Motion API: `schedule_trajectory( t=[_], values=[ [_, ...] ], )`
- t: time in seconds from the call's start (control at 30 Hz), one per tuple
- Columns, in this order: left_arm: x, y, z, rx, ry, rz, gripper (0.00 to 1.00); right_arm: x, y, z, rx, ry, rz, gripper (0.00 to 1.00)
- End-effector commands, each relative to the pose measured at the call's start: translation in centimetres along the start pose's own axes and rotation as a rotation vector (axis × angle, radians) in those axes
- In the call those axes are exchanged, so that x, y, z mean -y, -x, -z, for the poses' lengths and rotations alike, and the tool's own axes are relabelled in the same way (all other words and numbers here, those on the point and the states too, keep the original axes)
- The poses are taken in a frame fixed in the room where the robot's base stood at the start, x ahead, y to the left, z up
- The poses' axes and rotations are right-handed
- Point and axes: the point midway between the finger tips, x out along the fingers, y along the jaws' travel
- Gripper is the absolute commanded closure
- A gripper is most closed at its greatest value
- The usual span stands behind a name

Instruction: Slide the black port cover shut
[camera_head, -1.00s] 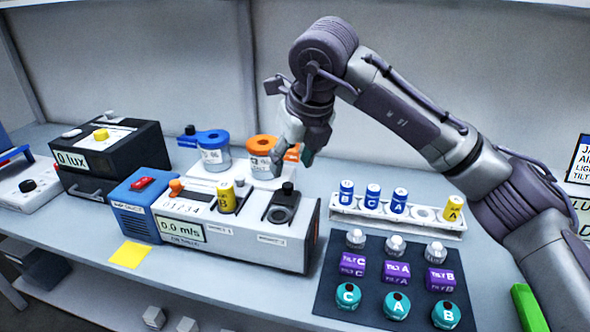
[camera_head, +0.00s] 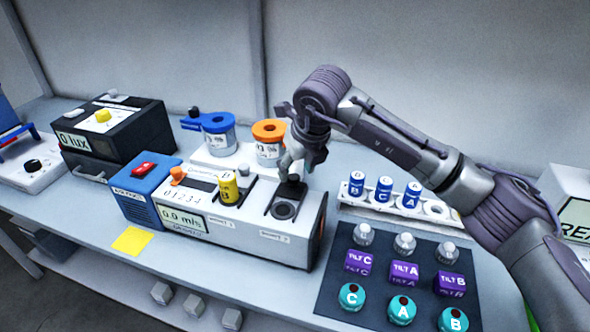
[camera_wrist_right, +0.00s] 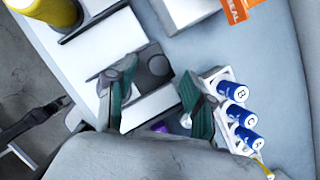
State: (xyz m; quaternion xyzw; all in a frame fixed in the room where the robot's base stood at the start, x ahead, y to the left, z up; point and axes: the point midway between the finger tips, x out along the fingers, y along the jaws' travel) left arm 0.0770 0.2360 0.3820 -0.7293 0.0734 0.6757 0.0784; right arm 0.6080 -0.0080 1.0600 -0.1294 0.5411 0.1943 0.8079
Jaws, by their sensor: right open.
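The black port cover (camera_head: 290,188) has an upright knob and sits at the back end of a dark track on top of the white flow device (camera_head: 262,238). The round port (camera_head: 284,210) in front of it shows uncovered. My right gripper (camera_head: 293,166) points down just above and behind the knob. In the right wrist view my right gripper (camera_wrist_right: 160,92) has its two green-padded fingers apart, with the black cover (camera_wrist_right: 154,66) showing between and beyond them. Contact with the knob cannot be told. My left gripper is out of view.
A yellow cylinder B (camera_head: 228,188) stands in the neighbouring port. Blue (camera_head: 218,135) and orange-lidded (camera_head: 268,142) jars stand behind. A white rack (camera_head: 400,212) of blue cylinders and a dark mat (camera_head: 390,275) with several parts lie to the right.

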Motion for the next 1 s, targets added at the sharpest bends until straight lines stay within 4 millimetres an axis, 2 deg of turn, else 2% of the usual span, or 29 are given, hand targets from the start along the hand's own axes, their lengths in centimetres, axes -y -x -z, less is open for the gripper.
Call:
schedule_trajectory(
  t=[0.1, 0.2, 0.57, 0.9, 1.0],
  values=[
    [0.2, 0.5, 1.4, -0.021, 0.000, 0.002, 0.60, 0.0, -1.6, 0.0, -0.003, -0.001, -0.001, 0.47],
    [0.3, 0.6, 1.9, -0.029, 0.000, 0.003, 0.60, 0.0, -2.5, 0.0, -0.001, -0.001, -0.001, 0.47],
    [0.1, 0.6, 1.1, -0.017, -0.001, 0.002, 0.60, 0.0, -3.1, 0.0, 0.000, 0.000, 0.000, 0.47],
    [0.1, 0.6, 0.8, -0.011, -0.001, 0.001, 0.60, 0.0, -3.0, 0.0, 0.001, 0.000, 0.000, 1.00],
    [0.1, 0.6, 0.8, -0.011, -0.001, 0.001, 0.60, 0.0, -3.0, 0.0, 0.001, 0.000, 0.000, 1.00]
  ],
)
